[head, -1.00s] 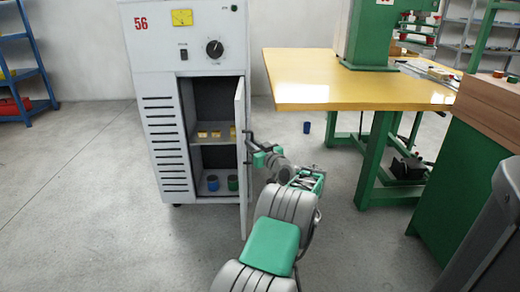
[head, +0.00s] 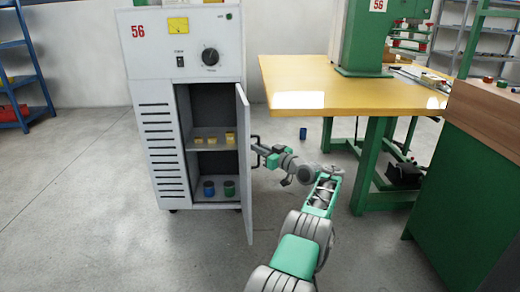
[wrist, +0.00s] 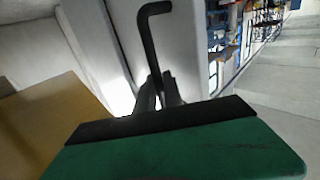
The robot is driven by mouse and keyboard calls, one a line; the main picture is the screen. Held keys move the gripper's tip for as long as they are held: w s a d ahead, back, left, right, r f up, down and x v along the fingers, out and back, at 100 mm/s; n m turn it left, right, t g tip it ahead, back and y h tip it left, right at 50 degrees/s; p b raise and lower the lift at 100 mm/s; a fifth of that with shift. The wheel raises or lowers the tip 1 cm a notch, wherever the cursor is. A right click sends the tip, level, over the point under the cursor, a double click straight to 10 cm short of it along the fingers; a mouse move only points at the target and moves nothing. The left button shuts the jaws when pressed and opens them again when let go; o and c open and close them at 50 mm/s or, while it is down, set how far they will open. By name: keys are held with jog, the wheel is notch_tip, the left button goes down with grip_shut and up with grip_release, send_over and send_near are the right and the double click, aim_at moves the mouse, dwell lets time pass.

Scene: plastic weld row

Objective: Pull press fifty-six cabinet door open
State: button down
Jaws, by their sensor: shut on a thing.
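The press fifty-six cabinet (head: 157,120) stands at the left of centre in the head view, grey-white with a red 56. Its door (head: 243,165) stands open, hinged on the right and swung out toward me. Inside are yellow pieces (head: 213,139) on a shelf, and a blue cup (head: 209,188) and a green cup (head: 229,188) at the bottom. My gripper (head: 257,148) is at the outer face of the door. In the wrist view its dark fingers (wrist: 158,95) are shut on the black bent handle (wrist: 148,40) of the door.
A yellow-topped table (head: 350,88) with green legs stands right of the door, carrying a green press (head: 360,35). A green bench (head: 450,180) is at the right. The floor left of the cabinet is clear.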

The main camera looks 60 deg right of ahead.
jog(key=c, duration=1.8)
grip_release()
jog(key=shift+o, duration=0.2)
jog(key=p+v, duration=0.2)
jog(key=v, duration=0.5)
jog(key=shift+s+p, duration=0.35)
jog(key=shift+p, duration=0.05)
jog(key=shift+a, duration=0.1)
